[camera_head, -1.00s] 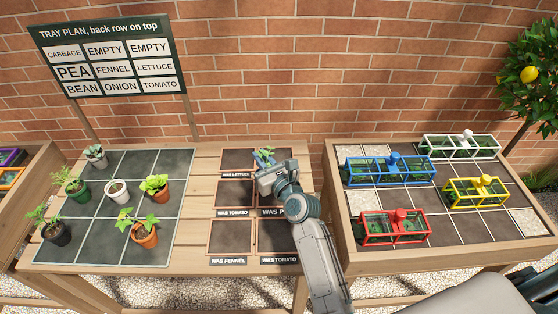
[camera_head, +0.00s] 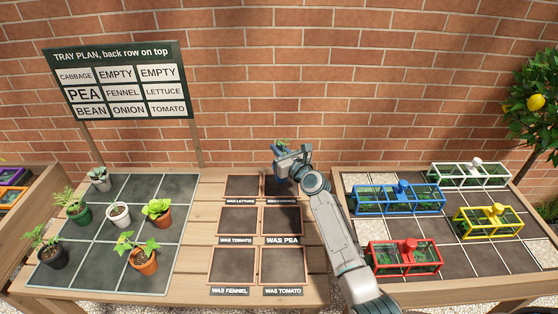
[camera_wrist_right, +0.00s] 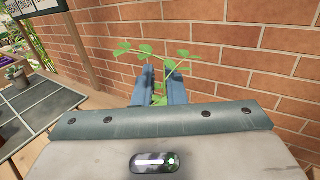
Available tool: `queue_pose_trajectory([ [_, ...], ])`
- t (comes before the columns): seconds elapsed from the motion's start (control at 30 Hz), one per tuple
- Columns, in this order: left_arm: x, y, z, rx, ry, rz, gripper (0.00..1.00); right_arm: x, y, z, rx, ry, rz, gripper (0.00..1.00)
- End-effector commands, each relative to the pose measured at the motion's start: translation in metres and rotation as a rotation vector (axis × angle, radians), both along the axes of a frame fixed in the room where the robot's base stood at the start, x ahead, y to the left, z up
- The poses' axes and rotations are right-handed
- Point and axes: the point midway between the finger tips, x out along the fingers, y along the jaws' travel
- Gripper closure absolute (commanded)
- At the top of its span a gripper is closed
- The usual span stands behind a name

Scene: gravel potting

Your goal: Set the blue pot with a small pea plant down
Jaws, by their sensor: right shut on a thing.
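My right gripper (camera_head: 284,152) is raised over the far edge of the table, above the back right square marked by labels. It is shut on the blue pot, which its fingers mostly hide. The "WAS PEA" square (camera_head: 282,221) is bare. The dark gridded tray (camera_head: 165,184) lies to the left. My left gripper is out of view.
Several potted plants stand on the tray, including a green pot (camera_head: 80,216), a white pot (camera_head: 119,218) and an orange pot (camera_head: 143,263). The tray's back middle and back right cells are free. The sign (camera_head: 120,85) stands behind. Coloured frames (camera_head: 405,257) cover cells at right.

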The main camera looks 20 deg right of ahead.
Motion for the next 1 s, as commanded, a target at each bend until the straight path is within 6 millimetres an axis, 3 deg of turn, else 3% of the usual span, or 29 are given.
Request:
queue_pose_trajectory([
  [0.1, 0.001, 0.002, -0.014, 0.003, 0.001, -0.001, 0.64, 0.0, 0.0, -0.025, 0.001, 0.001, 0.0, 1.0],
  [0.2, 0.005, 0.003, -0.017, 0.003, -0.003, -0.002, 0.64, 0.0, 0.0, -0.034, 0.001, 0.0, 0.0, 1.0],
  [0.6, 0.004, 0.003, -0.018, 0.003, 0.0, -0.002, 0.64, -0.001, 0.001, -0.038, 0.0, -0.001, 0.0, 1.0],
  [0.63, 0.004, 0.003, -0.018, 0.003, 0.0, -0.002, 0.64, -0.001, 0.001, -0.039, 0.0, 0.0, 0.0, 0.87],
  [0.73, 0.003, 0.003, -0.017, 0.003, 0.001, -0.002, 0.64, -0.001, 0.001, -0.038, 0.0, 0.0, 0.0, 0.68],
  [1.0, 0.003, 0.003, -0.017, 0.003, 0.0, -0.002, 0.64, -0.001, 0.001, -0.037, 0.0, 0.0, 0.0, 0.67],
])
